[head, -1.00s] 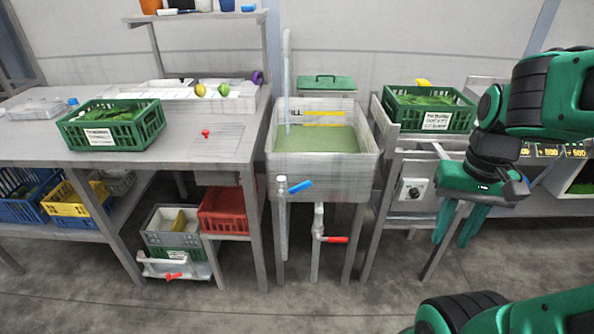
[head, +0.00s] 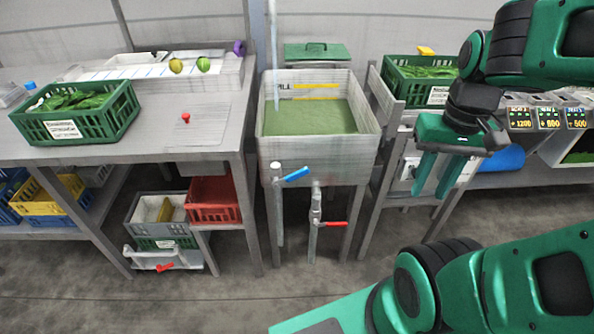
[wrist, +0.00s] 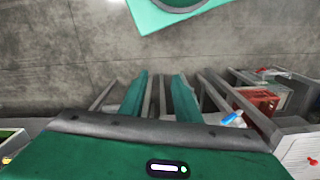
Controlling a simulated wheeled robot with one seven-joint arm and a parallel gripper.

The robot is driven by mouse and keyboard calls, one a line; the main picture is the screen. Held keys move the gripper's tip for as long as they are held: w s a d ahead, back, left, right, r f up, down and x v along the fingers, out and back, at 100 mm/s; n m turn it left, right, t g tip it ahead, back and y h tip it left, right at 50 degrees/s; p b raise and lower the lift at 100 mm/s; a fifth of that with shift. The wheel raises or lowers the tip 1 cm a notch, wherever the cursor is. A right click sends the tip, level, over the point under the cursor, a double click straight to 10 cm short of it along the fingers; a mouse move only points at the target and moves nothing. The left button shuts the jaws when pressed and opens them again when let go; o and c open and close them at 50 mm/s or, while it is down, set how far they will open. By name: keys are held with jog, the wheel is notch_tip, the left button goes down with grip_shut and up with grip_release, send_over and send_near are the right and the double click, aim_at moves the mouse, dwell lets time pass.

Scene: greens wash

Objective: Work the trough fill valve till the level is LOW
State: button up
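The white trough (head: 314,150) stands at the middle of the head view with a flat green surface inside. A yellow line (head: 316,85) with partly hidden lettering runs along its inner back wall, above that surface. A valve with a blue lever (head: 296,174) is on the pipe at the trough's front left; the blue lever also shows in the wrist view (wrist: 231,117). A valve with a red lever (head: 333,224) is on the lower pipe under the trough. My gripper (head: 429,193) is open and empty, right of the trough and apart from both levers.
A left bench holds a green crate (head: 78,112) of greens; a red crate (head: 213,201) is below it. Right of the trough stands another green crate (head: 415,82). A grey box with a red lever (head: 164,267) sits low at left. The floor in front is clear.

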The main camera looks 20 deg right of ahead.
jog(key=w+a+f+n, duration=0.1)
jog(key=w+a+n, duration=0.1)
jog(key=w+n, duration=0.45)
jog(key=w+a+n, duration=0.2)
jog(key=w+n, duration=0.1)
jog(key=w, duration=0.6)
jog(key=n, duration=1.1)
send_over(298, 171)
notch_tip(298, 171, down, 7)
jog(key=shift+f, duration=0.25)
notch_tip(298, 171, down, 10)
jog(key=shift+s+r, duration=0.1)
jog(key=shift+r, duration=0.05)
grip_shut()
